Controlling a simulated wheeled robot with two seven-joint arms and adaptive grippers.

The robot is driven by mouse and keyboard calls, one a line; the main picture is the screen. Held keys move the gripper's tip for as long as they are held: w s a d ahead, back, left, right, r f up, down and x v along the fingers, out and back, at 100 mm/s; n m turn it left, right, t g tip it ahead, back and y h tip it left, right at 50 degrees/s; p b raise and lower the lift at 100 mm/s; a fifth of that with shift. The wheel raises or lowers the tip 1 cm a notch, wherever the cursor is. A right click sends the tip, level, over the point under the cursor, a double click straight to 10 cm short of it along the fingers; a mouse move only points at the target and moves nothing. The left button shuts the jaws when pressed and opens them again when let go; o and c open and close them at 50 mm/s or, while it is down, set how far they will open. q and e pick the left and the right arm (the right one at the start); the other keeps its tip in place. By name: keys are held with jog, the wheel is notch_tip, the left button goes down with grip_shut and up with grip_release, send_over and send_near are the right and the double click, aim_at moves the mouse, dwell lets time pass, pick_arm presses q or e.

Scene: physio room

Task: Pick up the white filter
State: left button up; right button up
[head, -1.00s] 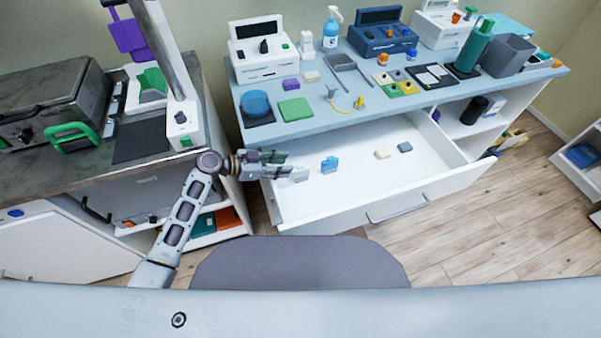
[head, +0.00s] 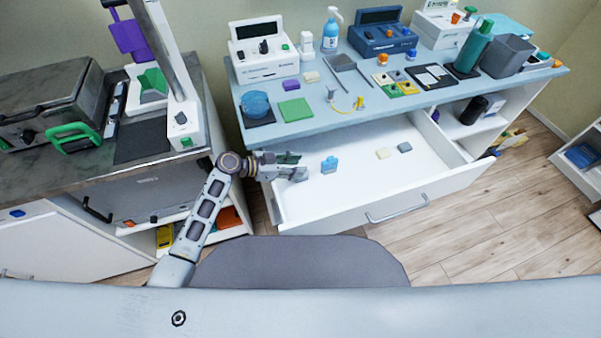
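My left gripper (head: 292,166) reaches from the left over the open white drawer (head: 350,205). Its two fingers look apart. A small pale block, likely the white filter (head: 300,174), lies at the fingertips on the left side of the drawer and is partly hidden by the lower finger. I cannot tell if the fingers touch it. A blue block (head: 329,165) stands a little to the right of the fingertips. My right gripper is not in view.
A cream block (head: 382,153) and a grey block (head: 404,147) lie farther right in the drawer. The counter (head: 330,110) above holds devices, pads and a spray bottle (head: 331,32). The drawer's front middle is clear.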

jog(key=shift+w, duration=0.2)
pick_arm(q)
grip_shut()
dwell(0.3)
jog(key=shift+r, duration=0.15)
notch_tip(320, 180, up, 18)
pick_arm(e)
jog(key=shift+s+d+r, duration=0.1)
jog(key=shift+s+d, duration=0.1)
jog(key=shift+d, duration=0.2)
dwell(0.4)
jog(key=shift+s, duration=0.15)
